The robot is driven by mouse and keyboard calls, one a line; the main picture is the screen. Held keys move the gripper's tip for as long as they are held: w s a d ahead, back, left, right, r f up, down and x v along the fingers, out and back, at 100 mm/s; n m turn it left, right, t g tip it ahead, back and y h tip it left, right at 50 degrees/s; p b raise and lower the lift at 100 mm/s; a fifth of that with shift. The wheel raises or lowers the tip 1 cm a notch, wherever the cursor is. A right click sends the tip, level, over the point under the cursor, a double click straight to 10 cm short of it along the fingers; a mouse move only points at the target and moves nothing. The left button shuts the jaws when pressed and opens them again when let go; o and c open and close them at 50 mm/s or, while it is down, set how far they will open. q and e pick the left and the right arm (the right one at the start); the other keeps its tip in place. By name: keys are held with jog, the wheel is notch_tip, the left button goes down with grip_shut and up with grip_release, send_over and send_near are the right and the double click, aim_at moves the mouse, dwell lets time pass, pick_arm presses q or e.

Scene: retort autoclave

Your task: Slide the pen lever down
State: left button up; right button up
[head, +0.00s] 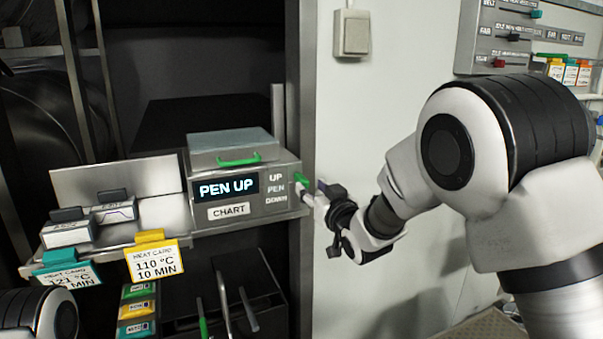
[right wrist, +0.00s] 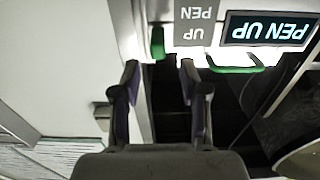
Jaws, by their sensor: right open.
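The chart recorder (head: 280,203) is a grey box with a lit display (head: 228,188) reading "PEN UP". Its green pen lever (head: 301,179) sticks out at the right side, level with the upper labels "UP" and "PEN". My right gripper (head: 318,193) is just right of the lever. In the right wrist view the two fingers of my right gripper (right wrist: 160,70) are apart with nothing between them. The green lever (right wrist: 157,42) shows beyond the fingertips, between their lines; contact cannot be told. My left gripper is out of view; part of my left arm shows bottom left.
A green handle (head: 239,161) sits on the recorder's lid. Heat cards, one yellow (head: 154,256) and one teal (head: 68,275), hang at the shelf (head: 115,250) on the left. A cabinet post (head: 300,80) stands behind the lever. The white wall (head: 400,60) to the right is mostly clear.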

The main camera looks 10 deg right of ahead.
aim_at(307, 185)
jog(key=w, duration=0.2)
jog(key=w+p, duration=0.1)
jog(key=w, duration=0.1)
jog(key=w+a+p, duration=0.1)
jog(key=w, duration=0.1)
jog(key=shift+w+f, duration=0.1)
jog(key=shift+f, duration=0.25)
jog(key=shift+w, duration=0.2)
jog(key=shift+s+r, duration=0.15)
grip_shut()
notch_tip(307, 185, down, 6)
jog(key=b, duration=0.6)
jog(key=shift+f, duration=0.25)
jog(key=shift+r, duration=0.1)
grip_release()
